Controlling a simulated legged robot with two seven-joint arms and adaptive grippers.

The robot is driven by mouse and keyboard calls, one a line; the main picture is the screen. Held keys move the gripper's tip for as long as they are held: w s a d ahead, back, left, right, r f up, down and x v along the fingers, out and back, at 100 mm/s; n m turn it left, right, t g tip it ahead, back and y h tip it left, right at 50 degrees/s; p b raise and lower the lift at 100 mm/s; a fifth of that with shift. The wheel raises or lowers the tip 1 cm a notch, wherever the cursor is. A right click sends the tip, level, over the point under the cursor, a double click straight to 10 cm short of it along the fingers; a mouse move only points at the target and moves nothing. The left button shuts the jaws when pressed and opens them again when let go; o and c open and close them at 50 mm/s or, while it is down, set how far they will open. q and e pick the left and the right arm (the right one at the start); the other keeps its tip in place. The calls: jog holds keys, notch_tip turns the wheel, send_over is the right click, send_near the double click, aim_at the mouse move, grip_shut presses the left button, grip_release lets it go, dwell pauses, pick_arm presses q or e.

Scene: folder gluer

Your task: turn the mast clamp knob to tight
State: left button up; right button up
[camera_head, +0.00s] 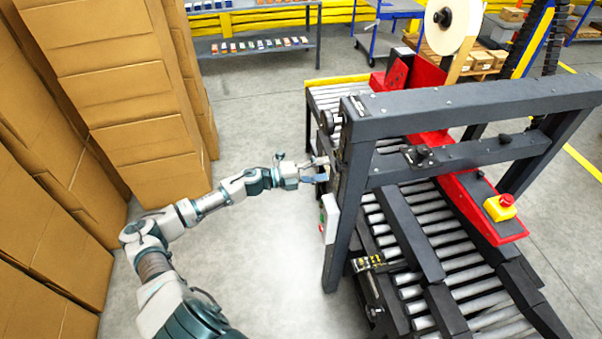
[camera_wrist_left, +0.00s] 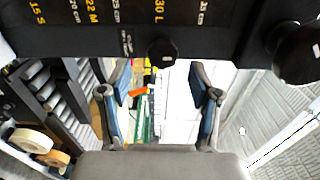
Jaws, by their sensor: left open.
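A dark post with a printed scale (camera_wrist_left: 100,25) crosses the top of the left wrist view, with yellow and white size marks. A small black knob (camera_wrist_left: 162,52) sits on its lower edge, and a larger black round knob (camera_wrist_left: 298,52) is at the right. I cannot tell which is the mast clamp knob. My left gripper (camera_wrist_left: 160,82) is open and empty, its blue-padded fingers apart below the small knob, with no visible contact. In the head view the left gripper (camera_head: 319,170) reaches the left side of the dark frame (camera_head: 345,210). My right gripper is out of view.
Roller conveyor beds (camera_head: 440,235) lie under the frame, beside a red rail with a yellow-based red button (camera_head: 500,207). A control box (camera_head: 329,218) hangs on the near post. Stacked cartons (camera_head: 120,90) stand at left. The floor between is clear.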

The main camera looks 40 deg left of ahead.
pick_arm(q)
jog(key=v, duration=0.8)
jog(key=shift+s, duration=0.4)
jog(key=shift+a, duration=0.15)
jog(key=shift+f, duration=0.1)
